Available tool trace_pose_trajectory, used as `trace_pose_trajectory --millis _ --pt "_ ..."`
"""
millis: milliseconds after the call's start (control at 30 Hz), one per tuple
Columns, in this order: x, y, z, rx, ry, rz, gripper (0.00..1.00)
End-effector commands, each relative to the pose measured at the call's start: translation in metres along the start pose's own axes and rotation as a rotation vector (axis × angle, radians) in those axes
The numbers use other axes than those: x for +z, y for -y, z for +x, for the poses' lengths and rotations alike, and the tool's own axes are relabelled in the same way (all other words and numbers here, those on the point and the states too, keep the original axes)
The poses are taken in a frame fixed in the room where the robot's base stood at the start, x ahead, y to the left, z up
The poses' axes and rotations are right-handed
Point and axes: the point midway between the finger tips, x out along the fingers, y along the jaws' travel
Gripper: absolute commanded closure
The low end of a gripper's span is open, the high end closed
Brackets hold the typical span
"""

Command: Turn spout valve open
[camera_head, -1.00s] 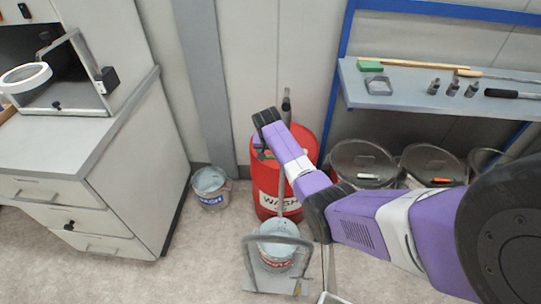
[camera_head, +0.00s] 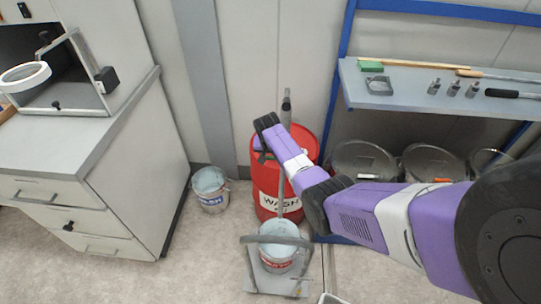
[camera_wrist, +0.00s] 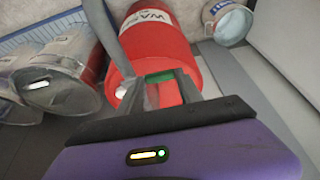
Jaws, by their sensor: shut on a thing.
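A red drum (camera_head: 305,165) labelled WASH stands on the floor by the wall; it also shows in the wrist view (camera_wrist: 157,42). A green piece (camera_wrist: 160,76) shows just beyond the fingertips. The fingers hide most of the valve, so its angle cannot be told. In the head view my arm's end covers this spot.
A pail (camera_head: 278,247) stands on a grey trolley (camera_head: 275,282) in front of the drum. Another pail (camera_head: 210,190) is left of it. A drawer cabinet (camera_head: 95,185) is at the left.

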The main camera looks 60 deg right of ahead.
Motion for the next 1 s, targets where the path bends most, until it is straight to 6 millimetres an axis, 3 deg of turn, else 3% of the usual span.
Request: trace_pose_trajectory --millis 533,1000 --pt "0.004 -0.001 -0.003 -0.026 0.002 -0.061 1.00" --pt "0.019 -0.009 -0.009 -0.173 0.002 -0.412 1.00"
